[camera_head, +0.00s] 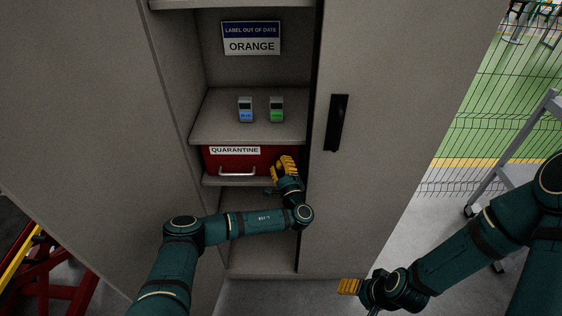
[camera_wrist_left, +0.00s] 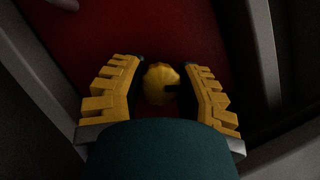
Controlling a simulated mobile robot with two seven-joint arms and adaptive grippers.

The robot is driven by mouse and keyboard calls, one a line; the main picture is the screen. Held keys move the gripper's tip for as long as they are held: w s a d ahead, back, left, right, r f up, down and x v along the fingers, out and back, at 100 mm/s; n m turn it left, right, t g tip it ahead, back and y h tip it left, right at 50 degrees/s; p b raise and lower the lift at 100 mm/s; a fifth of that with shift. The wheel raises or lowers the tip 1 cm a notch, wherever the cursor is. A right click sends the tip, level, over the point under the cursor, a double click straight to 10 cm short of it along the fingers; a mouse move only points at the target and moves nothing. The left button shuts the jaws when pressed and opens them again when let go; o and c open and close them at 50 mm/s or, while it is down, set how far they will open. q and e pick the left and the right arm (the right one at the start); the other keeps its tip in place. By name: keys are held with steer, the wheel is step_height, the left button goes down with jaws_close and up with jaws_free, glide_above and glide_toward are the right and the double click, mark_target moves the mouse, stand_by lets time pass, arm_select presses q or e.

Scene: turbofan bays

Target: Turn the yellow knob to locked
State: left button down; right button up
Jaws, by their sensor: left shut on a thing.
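The yellow knob (camera_wrist_left: 160,84) is on the front of the red box (camera_wrist_left: 115,30) and sits between the yellow fingers of my left gripper (camera_wrist_left: 160,92) in the left wrist view. A dark notch or mark shows on its right side. In the head view my left gripper (camera_head: 285,168) is at the right part of the red box (camera_head: 225,160) labelled QUARANTINE and hides the knob. The left gripper is shut on the knob. My right gripper (camera_head: 349,286) is low at the right, in front of the cabinet, away from the box; its fingers are too small to judge.
The box has a silver handle (camera_head: 237,172) and sits in an open cabinet bay. Two small devices, one blue (camera_head: 246,112) and one green (camera_head: 277,112), stand on the shelf above (camera_head: 220,130). A closed door with a black handle (camera_head: 337,122) is to the right.

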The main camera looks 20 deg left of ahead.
arm_select(q)
steer(key=shift+r+n+g+y+p, duration=0.15)
steer(key=shift+n+g+y+p, duration=0.25)
steer(key=shift+n, duration=0.6)
steer(key=shift+n+g+h+p, duration=0.4)
steer(key=shift+n+g+p, duration=0.3)
steer(key=shift+n, duration=1)
steer(key=c, duration=0.6)
jaws_free()
steer(key=shift+a, duration=0.1)
steer(key=v, duration=1.2)
steer(key=shift+w, duration=0.1)
